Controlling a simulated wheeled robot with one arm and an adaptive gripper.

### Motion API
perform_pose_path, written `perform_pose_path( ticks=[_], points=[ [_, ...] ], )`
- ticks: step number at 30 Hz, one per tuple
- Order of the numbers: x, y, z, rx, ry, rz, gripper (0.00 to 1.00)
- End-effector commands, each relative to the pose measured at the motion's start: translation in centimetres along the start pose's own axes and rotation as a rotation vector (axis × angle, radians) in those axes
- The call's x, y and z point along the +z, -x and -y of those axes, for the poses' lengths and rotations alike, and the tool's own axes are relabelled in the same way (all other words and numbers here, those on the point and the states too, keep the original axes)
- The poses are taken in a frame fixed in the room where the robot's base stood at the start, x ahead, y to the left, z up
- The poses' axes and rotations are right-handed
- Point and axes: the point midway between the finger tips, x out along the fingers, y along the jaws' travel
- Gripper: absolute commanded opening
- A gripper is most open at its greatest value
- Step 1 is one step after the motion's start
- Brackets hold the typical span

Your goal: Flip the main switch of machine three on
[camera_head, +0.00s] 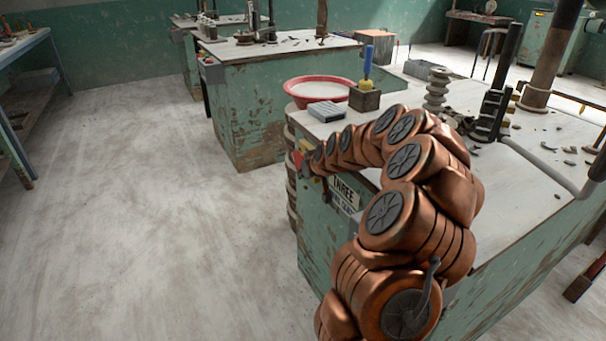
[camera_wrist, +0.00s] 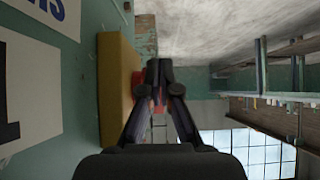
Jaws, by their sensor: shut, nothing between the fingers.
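Machine three is the worn green bench with a white top (camera_head: 318,240); a plate reading THREE (camera_head: 345,192) is on its near side, partly covered by my arm. Its main switch seems to be the yellow box (camera_wrist: 116,88) with a red part (camera_wrist: 138,86) in the wrist view. The red part also shows at the bench corner in the head view (camera_head: 296,159). My gripper (camera_wrist: 159,68) is shut and empty, its fingertips close beside the red part and overlapping it. I cannot tell whether they touch, or which position the switch is in.
On the bench top stand a red basin (camera_head: 318,88), a grey box (camera_head: 327,111) and a block with a blue-handled tool (camera_head: 366,98). Another green bench (camera_head: 247,130) stands behind. A blue table (camera_head: 30,50) is at the far left. The floor (camera_head: 140,220) between is clear.

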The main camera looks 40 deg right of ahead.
Motion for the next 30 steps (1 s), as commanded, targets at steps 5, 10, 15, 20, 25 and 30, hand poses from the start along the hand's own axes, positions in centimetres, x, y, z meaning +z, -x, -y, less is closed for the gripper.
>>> perform_pose_path(
  ticks=[5,10,15,20,25,30],
  points=[
    [0.33,-0.39,0.04,-0.001,0.000,0.001,0.00],
    [0.47,-0.61,0.04,-0.001,0.000,0.001,0.00],
    [0.52,-0.71,0.05,-0.001,0.000,0.001,0.00],
    [0.51,-0.71,0.04,-0.001,0.000,0.000,0.00],
    [0.50,-0.70,0.04,-0.001,0.000,0.000,0.00],
    [0.31,-0.54,0.04,0.000,0.001,0.000,0.00]
  ],
)
